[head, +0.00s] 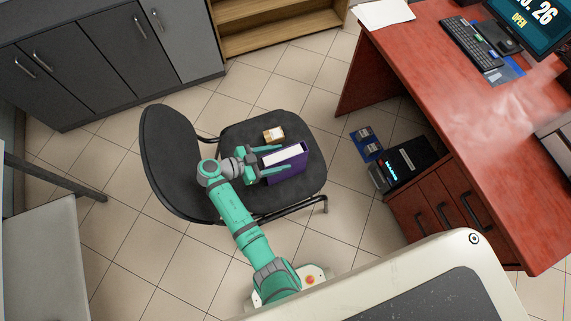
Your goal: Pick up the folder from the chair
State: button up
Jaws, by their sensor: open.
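A purple folder (288,172) with white pages along its top stands on the seat of the black chair (239,197). My gripper (262,165) is open at the folder's left end. Its fingers reach along the folder, and the picture is too small to tell whether they touch it. A small jar-like item (273,134) with a pale label is on the seat behind the folder.
The chair's backrest (170,160) rises to the left of my arm. A red-brown desk (430,90) with drawers stands to the right. A black computer case (408,163) and blue items (366,143) are on the tiled floor between chair and desk. Grey cabinets (90,60) line the back left.

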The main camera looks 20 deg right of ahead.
jog(key=shift+x, duration=1.45)
jog(key=shift+c, duration=0.3)
grip_shut()
jog(key=shift+r, duration=0.15)
